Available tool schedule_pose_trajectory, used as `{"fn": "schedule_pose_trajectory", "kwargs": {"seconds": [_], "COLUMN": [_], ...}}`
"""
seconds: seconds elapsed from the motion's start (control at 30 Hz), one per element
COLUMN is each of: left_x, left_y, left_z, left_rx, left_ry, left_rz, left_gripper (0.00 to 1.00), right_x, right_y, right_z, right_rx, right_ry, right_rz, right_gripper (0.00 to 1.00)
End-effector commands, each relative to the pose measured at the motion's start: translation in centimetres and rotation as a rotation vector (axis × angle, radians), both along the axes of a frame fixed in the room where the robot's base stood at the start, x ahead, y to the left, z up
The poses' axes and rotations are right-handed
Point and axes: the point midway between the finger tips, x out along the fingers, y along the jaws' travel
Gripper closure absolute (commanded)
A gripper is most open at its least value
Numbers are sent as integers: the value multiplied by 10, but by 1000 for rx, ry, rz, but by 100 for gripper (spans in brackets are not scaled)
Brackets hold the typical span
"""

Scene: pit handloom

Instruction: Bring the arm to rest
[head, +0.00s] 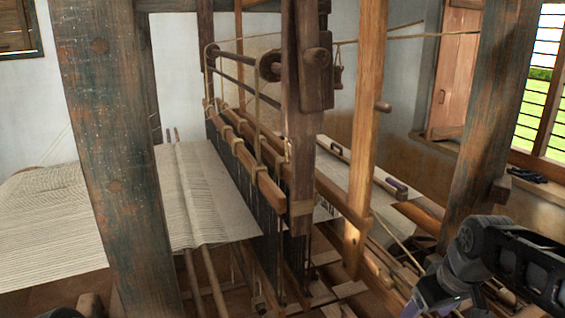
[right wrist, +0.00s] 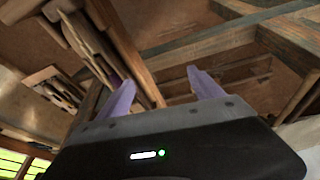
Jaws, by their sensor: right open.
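My right arm comes in at the lower right of the head view, in front of the loom. The purple jaw of my right gripper (head: 428,297) shows at the bottom edge there, partly cut off. In the right wrist view my right gripper (right wrist: 165,95) has its two purple fingers spread apart, with nothing between them. Wooden loom beams lie beyond the fingers; I cannot tell how far off. My left gripper is in neither view.
The pit loom fills the head view, with a thick weathered post (head: 105,150) at left and another post (head: 480,120) at right. Pale cloth (head: 205,190) stretches at left. A barred window (head: 540,90) and its sill are at right. Treadles and beams crowd the floor.

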Motion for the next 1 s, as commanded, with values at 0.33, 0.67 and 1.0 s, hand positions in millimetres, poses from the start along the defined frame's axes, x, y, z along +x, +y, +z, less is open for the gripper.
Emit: {"fn": "schedule_pose_trajectory", "kwargs": {"seconds": [0.33,0.67,1.0], "left_x": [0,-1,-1], "left_y": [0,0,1], "left_z": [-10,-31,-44], "left_rx": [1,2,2], "left_ry": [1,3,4], "left_rz": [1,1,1], "left_gripper": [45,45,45], "right_x": [67,-20,-170], "right_y": [70,185,242], "right_z": [-132,-356,-454], "right_rx": [220,400,379], "right_ry": [-166,-20,300], "right_rz": [-134,-327,-291], "right_gripper": [24,24,24]}}
